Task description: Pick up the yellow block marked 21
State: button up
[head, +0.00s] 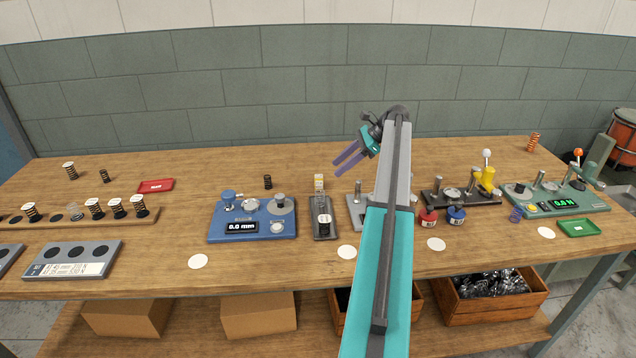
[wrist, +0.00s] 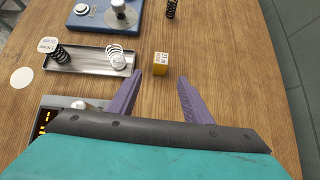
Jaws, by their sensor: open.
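The small yellow block (wrist: 161,64) stands on the wooden table in the wrist view, with dark marks on its pale label that are too small to read surely. In the head view it is the small yellow and white block (head: 319,181) behind a narrow grey tray. My gripper (wrist: 160,77) is open, with two purple fingers and nothing between them. In the wrist view the block shows just beyond the fingertips, nearer the left finger. In the head view my gripper (head: 338,168) is to the right of the block, apart from it.
The narrow metal tray (wrist: 108,68) holding springs is close to the left of the block. A blue gauge (head: 252,230) reading 0.0 mm is left of the tray. A dark spring (head: 267,182) stands behind the gauge. Bare table lies behind and right of the block.

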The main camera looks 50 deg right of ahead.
aim_at(319, 180)
jog(key=shift+p+x, duration=0.3)
jog(key=shift+x, duration=2.25)
jog(key=shift+a, duration=0.1)
jog(key=shift+w+a+f+p, duration=0.25)
jog(key=shift+w+a+p, duration=0.05)
jog(key=shift+a, duration=0.1)
jog(key=p+x, duration=0.1)
jog(key=x, duration=0.2)
jog(key=shift+w+r, duration=0.1)
jog(key=shift+r, duration=0.05)
jog(key=shift+w+a+f, duration=0.2)
jog(key=shift+a+f, duration=0.05)
jog(key=shift+f, duration=0.2)
